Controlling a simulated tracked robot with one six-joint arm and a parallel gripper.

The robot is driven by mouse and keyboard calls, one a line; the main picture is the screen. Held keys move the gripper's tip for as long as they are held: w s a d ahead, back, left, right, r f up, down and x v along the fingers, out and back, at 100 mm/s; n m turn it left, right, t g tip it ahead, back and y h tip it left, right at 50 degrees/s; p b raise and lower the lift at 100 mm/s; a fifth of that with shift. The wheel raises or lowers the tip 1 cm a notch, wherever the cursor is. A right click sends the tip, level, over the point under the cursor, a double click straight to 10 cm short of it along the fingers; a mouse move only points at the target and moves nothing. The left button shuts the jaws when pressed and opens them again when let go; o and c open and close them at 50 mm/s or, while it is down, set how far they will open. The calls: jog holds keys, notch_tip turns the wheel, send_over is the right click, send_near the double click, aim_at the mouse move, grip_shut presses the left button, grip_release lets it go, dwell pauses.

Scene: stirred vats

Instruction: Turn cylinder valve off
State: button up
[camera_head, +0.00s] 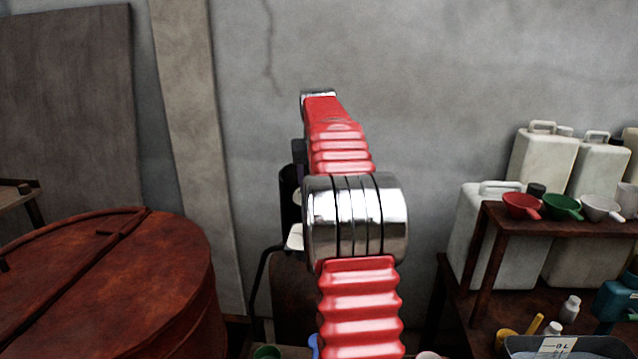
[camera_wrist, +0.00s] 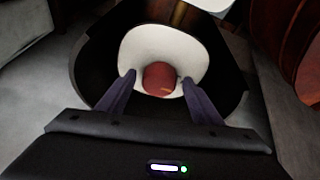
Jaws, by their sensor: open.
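In the wrist view, a small dull-red round knob (camera_wrist: 159,80), which looks like the cylinder valve, sits at the front of a white rounded piece (camera_wrist: 165,48). A black curved rim (camera_wrist: 90,70) surrounds the white piece. My gripper (camera_wrist: 158,79) is open, its two purple fingers on either side of the knob. The left fingertip shows a small gap from it; the right one is close, and I cannot tell if it touches. In the head view my red arm hides the knob and most of the gripper.
A large rusty-red vat (camera_head: 110,285) stands at the left. At the right, a dark rack (camera_head: 490,240) holds white jugs (camera_head: 543,165) and red (camera_head: 521,204) and green funnels (camera_head: 562,206). A grey wall (camera_head: 430,70) closes the back.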

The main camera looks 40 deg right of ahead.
jog(key=c, duration=1.1)
jog(key=shift+o, duration=0.2)
jog(key=shift+d, duration=0.1)
